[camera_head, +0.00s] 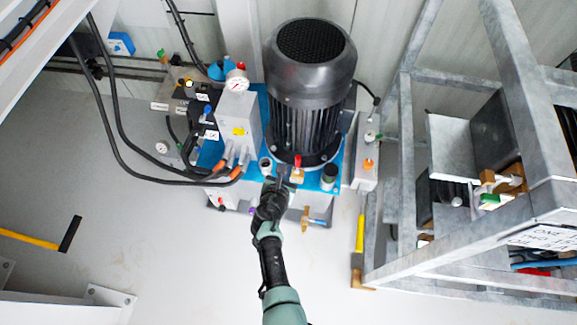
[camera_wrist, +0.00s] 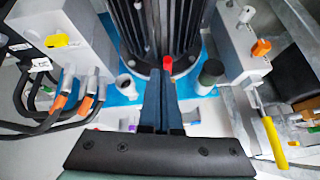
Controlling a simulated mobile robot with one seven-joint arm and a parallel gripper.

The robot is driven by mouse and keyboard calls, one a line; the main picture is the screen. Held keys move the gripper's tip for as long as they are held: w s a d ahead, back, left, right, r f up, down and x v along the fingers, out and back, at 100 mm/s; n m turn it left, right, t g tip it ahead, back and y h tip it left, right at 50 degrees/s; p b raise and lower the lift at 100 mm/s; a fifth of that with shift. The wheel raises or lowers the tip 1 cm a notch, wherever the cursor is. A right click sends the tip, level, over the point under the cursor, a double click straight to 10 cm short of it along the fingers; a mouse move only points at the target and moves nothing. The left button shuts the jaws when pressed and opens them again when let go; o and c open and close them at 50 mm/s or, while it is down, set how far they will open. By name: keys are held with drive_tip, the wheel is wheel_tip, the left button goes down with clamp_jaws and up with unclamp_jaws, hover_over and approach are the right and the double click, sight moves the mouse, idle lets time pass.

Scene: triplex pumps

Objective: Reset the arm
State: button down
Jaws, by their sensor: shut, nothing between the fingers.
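My gripper (camera_head: 284,177) reaches up from the bottom of the head view to the front of the pump unit, just before the big black motor (camera_head: 312,75). In the wrist view my gripper (camera_wrist: 160,78) shows its two fingers pressed together, with nothing between them. The fingertips overlap a small red-topped fitting (camera_wrist: 167,62) at the motor's base; whether they touch it I cannot tell. The same red-topped fitting (camera_head: 297,170) stands right beside the fingertips in the head view. My arm is stretched out over the floor.
A grey valve block (camera_head: 238,118) with a gauge and black hoses (camera_head: 125,150) stands left of the motor. A metal frame (camera_head: 405,150) fills the right side. The floor (camera_head: 190,260) at lower left is mostly clear.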

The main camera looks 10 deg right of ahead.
drive_tip(key=shift+s+r, duration=0.15)
drive_tip(key=shift+r, duration=0.4)
drive_tip(key=shift+a+r, duration=0.1)
